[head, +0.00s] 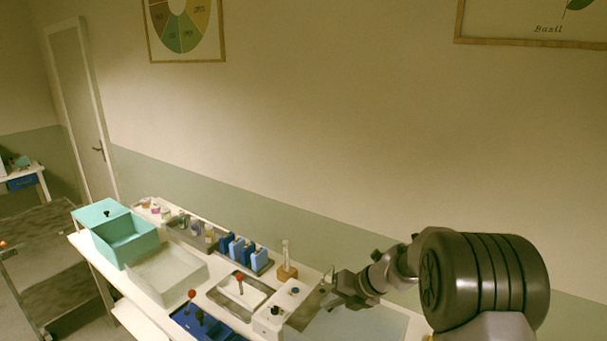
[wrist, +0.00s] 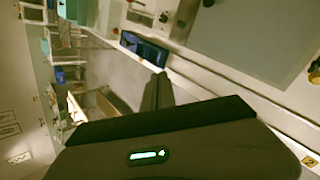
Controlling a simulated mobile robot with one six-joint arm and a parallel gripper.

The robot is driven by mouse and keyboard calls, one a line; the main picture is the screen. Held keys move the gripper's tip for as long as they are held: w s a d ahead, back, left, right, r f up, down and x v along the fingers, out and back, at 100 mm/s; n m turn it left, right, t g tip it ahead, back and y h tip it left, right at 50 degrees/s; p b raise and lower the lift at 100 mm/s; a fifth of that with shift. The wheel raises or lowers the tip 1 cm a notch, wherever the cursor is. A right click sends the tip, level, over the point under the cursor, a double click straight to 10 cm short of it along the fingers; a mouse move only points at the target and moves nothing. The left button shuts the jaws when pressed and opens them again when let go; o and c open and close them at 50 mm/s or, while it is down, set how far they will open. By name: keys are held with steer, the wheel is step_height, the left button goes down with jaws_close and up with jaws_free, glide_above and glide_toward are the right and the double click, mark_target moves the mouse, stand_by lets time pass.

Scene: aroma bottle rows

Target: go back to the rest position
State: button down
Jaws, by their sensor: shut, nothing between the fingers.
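My gripper (wrist: 158,88) is shut and empty in the wrist view, its dark fingers together above the floor beside the bench edge. In the head view my gripper (head: 332,290) is at the end of my arm, above the right part of the white bench, near a vial in a wooden stand (head: 286,270). Its fingers are small and dark there. It touches nothing that I can make out.
A grey mat (wrist: 245,40) lies flat and bare. A dark cart (head: 45,250) stands left.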

steer(key=s+r+n+h+b, duration=0.1)
steer(key=s+r+n+b, duration=0.1)
steer(key=s+n+b, duration=0.5)
steer(key=s+r+n+h+b, duration=0.15)
steer(key=s+n+b, duration=0.25)
steer(key=s+n, duration=0.5)
steer(key=s+d+f+n+b, duration=0.1)
steer(key=s+f+n+b, duration=0.1)
steer(key=s+n, duration=0.3)
steer(key=s+d+f+n+t+h+b, duration=0.1)
steer(key=s+f+n+b, duration=0.2)
steer(key=s+n, duration=0.3)
steer(key=s+d+f+n+h+b, duration=0.1)
steer(key=s+f+n+b, duration=0.2)
steer(key=s+n+b, duration=0.2)
steer(key=s, duration=0.3)
steer(key=shift+s+d+f, duration=0.2)
steer(key=shift+d, duration=0.05)
